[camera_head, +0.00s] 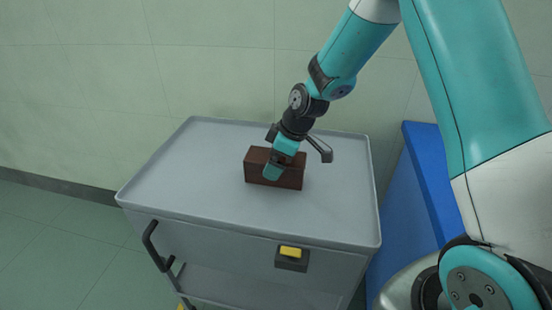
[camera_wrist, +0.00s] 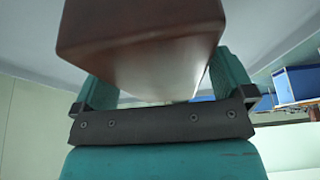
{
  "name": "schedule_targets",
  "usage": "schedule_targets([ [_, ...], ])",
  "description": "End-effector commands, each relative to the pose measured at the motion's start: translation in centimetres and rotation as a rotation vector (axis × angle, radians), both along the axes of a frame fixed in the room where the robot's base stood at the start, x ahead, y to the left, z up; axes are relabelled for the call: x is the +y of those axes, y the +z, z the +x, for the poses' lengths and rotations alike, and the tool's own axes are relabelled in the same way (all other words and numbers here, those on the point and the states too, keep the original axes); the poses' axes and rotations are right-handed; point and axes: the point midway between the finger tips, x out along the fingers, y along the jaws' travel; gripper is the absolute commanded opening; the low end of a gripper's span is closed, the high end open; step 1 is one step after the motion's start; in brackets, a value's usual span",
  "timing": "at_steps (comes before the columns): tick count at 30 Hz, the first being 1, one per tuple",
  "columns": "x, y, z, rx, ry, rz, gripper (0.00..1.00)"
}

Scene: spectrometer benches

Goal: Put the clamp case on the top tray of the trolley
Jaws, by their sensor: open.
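The clamp case, a dark brown box (camera_head: 258,171), stands on the grey top tray (camera_head: 165,180) of the trolley, right of the tray's middle. My gripper (camera_head: 284,165) is over the box with its teal fingers around it. In the wrist view the brown box (camera_wrist: 140,45) fills the top middle, between the two spread fingers (camera_wrist: 165,95). The gripper is open; whether a finger touches the box cannot be told. Part of the box is hidden behind a finger in the head view.
The tray has a low raised rim, and its left part is bare. A black handle (camera_head: 152,246) and a yellow-topped block (camera_head: 291,253) are on the trolley's front. A blue cabinet (camera_head: 425,185) stands close to the right. A pale green wall (camera_head: 130,80) is behind.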

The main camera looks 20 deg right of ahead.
Motion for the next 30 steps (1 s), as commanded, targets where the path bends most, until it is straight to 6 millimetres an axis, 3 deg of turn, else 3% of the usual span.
schedule_targets([
  [18,-3.5,10.2,-2.4,-0.002,-0.002,0.000,1.00],
  [23,-2.7,11.9,-3.6,0.010,-0.008,0.008,1.00],
  [26,0.4,13.9,-7.0,0.052,-0.037,0.033,1.00],
  [30,5.3,16.6,-15.2,0.160,-0.116,0.072,1.00],
])
